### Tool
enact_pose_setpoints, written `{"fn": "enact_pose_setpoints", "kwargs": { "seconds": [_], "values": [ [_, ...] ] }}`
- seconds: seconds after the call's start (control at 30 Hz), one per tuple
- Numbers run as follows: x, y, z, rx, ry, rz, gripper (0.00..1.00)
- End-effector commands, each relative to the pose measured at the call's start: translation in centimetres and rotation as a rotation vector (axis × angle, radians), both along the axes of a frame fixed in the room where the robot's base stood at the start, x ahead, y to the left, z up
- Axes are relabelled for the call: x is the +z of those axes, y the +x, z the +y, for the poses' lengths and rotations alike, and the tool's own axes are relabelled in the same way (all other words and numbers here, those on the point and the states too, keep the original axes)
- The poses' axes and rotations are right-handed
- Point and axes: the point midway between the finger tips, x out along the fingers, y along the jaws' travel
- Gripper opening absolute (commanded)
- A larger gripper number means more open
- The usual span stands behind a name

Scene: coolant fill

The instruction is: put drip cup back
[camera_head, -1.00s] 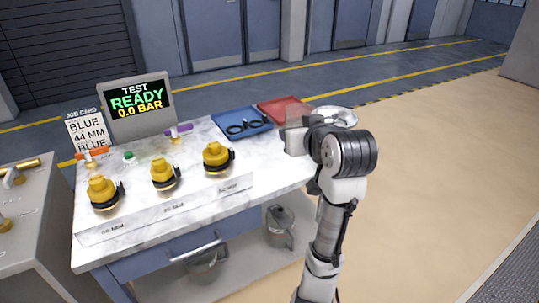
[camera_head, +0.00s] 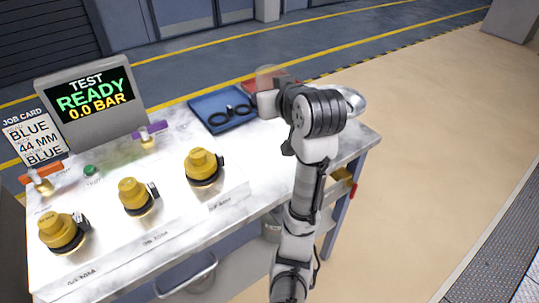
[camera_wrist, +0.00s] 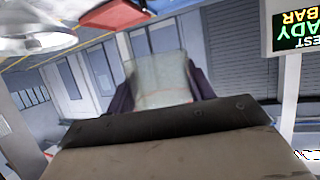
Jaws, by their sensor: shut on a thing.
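The drip cup (camera_wrist: 160,78), a pale translucent cup with a faint red line, stands between the two dark fingers of my gripper (camera_wrist: 162,92) in the wrist view. My gripper is shut on it. In the head view the cup (camera_head: 269,74) shows as a clear shape over the back of the bench, in front of the red tray. The gripper's fingers are mostly hidden there behind my wrist. I cannot tell how high the cup is above the bench.
A blue tray (camera_head: 222,112) with black rings lies left of my wrist; a red tray (camera_head: 250,86) is partly hidden behind it. A shiny metal dish (camera_head: 355,102) shows right of my wrist. Yellow-capped fittings (camera_head: 203,166) line the bench front. The screen (camera_head: 92,93) reads READY.

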Motion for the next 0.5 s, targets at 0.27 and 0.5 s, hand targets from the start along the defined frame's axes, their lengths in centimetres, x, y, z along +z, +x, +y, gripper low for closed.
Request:
{"fn": "enact_pose_setpoints", "kwargs": {
  "seconds": [0.27,0.5],
  "values": [
    [-6.4,-0.1,0.0,0.001,0.001,0.007,0.28],
    [-11.7,-0.1,0.0,0.001,0.002,0.006,0.28]
  ]
}}
